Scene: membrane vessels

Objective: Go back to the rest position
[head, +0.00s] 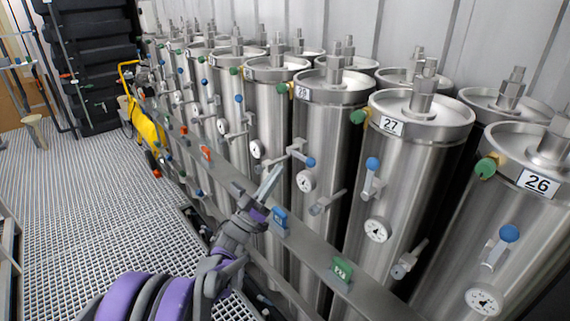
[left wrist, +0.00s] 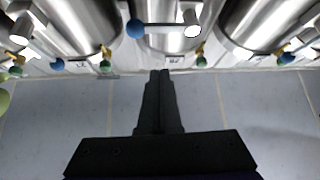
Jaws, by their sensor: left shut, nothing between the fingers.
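My left gripper (head: 279,168) points up and away in the head view, in front of the row of steel membrane vessels. In the left wrist view the closed fingers (left wrist: 160,75) point at the vessels, just below a blue-knobbed valve handle (left wrist: 136,28). My right gripper is not in view.
Vessels 27 (head: 420,150) and 26 (head: 520,215) stand at the right. A steel rail (head: 310,246) with coloured tags runs along the row, close to my left arm. A yellow cart (head: 147,125) stands further back. The grated floor (head: 80,200) at the left is mostly clear.

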